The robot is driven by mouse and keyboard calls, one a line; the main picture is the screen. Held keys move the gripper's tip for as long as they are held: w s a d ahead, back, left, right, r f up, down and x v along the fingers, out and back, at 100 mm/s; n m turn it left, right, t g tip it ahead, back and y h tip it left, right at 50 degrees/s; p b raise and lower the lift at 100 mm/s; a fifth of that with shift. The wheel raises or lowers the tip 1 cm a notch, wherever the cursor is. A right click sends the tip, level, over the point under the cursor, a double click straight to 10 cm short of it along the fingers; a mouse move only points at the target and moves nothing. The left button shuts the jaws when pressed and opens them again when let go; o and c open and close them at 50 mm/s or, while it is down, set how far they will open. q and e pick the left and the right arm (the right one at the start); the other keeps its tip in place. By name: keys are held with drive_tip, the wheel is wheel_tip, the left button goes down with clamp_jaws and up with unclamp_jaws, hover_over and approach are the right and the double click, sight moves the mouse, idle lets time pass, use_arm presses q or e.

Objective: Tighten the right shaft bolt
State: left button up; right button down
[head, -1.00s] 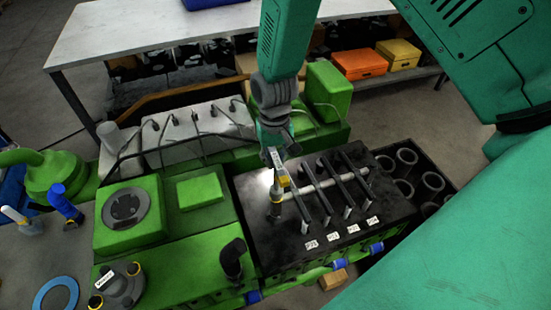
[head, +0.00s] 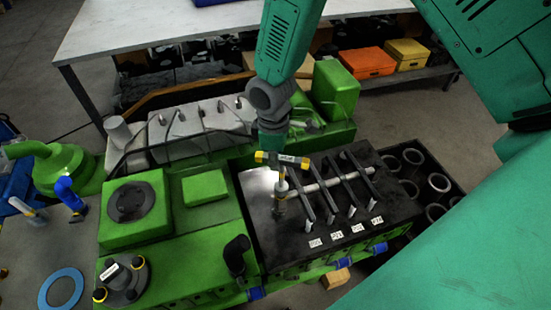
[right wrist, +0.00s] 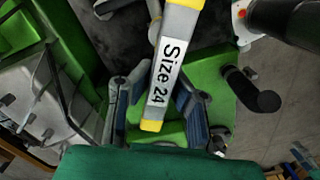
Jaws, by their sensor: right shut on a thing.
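The size 24 T-handled wrench (head: 282,160) has a grey bar with yellow ends. Its label reads "Size 24" in the right wrist view (right wrist: 165,80). Its shank points down at the left end of the silver shaft (head: 318,186) on the black block (head: 262,228). The bolt under it is hidden, so I cannot tell how well the wrench sits on it. My right gripper (head: 275,151) is above the block, shut on the wrench handle; its fingers flank the bar in the right wrist view (right wrist: 160,100). My left gripper is not in view.
Several dark rocker arms (head: 350,192) stand along the shaft, right of the wrench. Green engine parts (head: 175,238) and a black elbow pipe (head: 237,255) lie to the left. A black crate of rings (head: 425,190) is at right. A white table (head: 130,35) stands behind.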

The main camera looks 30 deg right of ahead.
drive_tip(key=shift+f+b, duration=0.45)
drive_tip(key=shift+f, duration=0.4)
drive_tip(key=shift+r, duration=0.1)
drive_tip(key=m, duration=0.1)
drive_tip(key=m+p, duration=0.1)
drive_tip(key=m, duration=0.2)
drive_tip(key=shift+d+r, duration=0.1)
drive_tip(key=shift+d, duration=0.2)
drive_tip(key=m, duration=0.6)
drive_tip(key=shift+w+d+m+y, duration=0.1)
drive_tip(key=shift+d+m+y, duration=0.2)
drive_tip(key=shift+d, duration=0.05)
